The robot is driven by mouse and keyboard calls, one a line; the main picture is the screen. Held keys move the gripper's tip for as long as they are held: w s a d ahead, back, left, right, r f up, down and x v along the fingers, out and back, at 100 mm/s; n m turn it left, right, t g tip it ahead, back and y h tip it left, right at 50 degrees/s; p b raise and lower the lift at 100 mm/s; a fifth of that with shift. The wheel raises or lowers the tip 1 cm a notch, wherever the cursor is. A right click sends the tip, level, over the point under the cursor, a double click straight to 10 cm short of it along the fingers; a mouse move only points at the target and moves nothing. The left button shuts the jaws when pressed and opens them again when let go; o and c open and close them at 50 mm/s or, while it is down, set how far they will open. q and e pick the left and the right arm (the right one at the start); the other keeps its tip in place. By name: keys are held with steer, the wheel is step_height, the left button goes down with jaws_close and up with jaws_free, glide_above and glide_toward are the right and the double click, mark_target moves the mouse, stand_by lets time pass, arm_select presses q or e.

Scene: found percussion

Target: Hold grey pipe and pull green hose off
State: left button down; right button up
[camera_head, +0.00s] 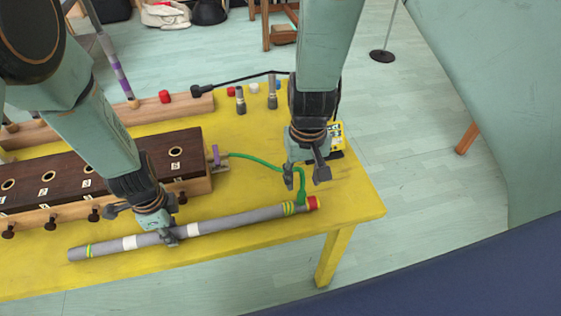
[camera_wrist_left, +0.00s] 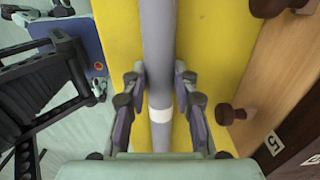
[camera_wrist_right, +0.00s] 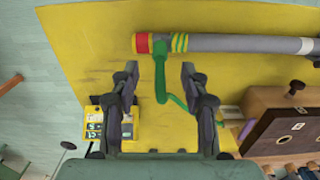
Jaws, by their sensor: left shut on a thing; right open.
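The grey pipe (camera_head: 232,221) lies along the front of the yellow table, with white and yellow-green bands and a red end cap (camera_head: 312,203) at its right. My left gripper (camera_head: 168,238) is shut on the pipe near its middle; the left wrist view shows its fingers on both sides of the pipe (camera_wrist_left: 158,50). The green hose (camera_head: 262,162) runs from the wooden box to the pipe's right end, where it joins the pipe beside the red cap. My right gripper (camera_head: 306,180) is open above the hose. In the right wrist view the hose (camera_wrist_right: 161,75) hangs between its fingers (camera_wrist_right: 160,75).
The dark-topped wooden box (camera_head: 110,172) with holes and knobs stands behind the pipe. A small yellow device (camera_head: 336,136) sits behind my right gripper. Grey upright pieces (camera_head: 240,101) and a red cap (camera_head: 165,97) stand farther back. The table's front right corner (camera_head: 370,208) is clear.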

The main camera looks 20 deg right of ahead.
mark_target(302, 190)
steer(key=shift+f, duration=3.15)
steer(key=shift+c, duration=0.3)
jaws_close()
steer(key=shift+r, duration=1.25)
steer(key=shift+r, duration=1.45)
arm_select(q)
steer(key=c, duration=1)
jaws_free()
steer(key=shift+o, duration=0.2)
step_height(302, 190, up, 12)
